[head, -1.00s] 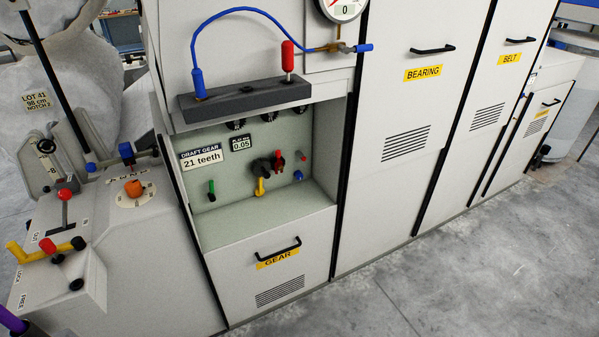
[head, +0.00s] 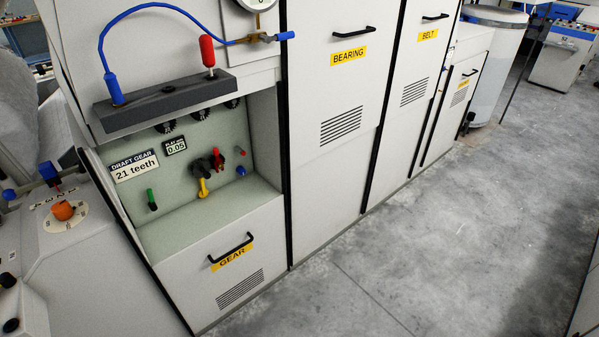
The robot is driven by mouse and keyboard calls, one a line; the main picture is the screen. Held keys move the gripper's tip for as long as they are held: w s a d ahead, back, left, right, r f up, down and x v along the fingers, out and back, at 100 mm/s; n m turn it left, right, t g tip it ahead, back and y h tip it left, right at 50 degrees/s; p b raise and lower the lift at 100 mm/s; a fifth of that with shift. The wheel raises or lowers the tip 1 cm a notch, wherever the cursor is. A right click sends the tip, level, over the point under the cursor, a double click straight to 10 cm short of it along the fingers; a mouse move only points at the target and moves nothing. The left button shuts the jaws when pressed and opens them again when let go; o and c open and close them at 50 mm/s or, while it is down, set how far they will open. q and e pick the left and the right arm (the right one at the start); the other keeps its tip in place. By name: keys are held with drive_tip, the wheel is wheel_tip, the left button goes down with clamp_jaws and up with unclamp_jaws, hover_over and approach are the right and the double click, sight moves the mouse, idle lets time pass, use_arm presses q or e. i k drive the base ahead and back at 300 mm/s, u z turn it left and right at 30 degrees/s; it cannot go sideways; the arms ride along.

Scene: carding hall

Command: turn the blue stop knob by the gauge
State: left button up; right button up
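The gauge (head: 258,3) is at the top of the head view, with only its lower rim in frame. Below it a brass fitting (head: 252,39) comes out of the white panel. A blue knob (head: 285,36) sits at the fitting's right end. A blue hose (head: 157,9) arches from the fitting's left side down to a dark grey block (head: 165,103). A smaller blue knob (head: 241,171) is in the recess below. Neither of my grippers is in view.
A red-handled tool (head: 207,51) stands upright in the block. The recess holds green (head: 152,200) and yellow (head: 203,188) handles. Cabinet doors marked BEARING (head: 330,95) and BELT (head: 410,60) stand to the right. The concrete floor (head: 450,230) in front is clear.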

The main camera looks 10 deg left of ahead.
sight(241, 170)
drive_tip(key=z, duration=0.1)
drive_tip(key=i, duration=2)
drive_tip(key=u, duration=2.9)
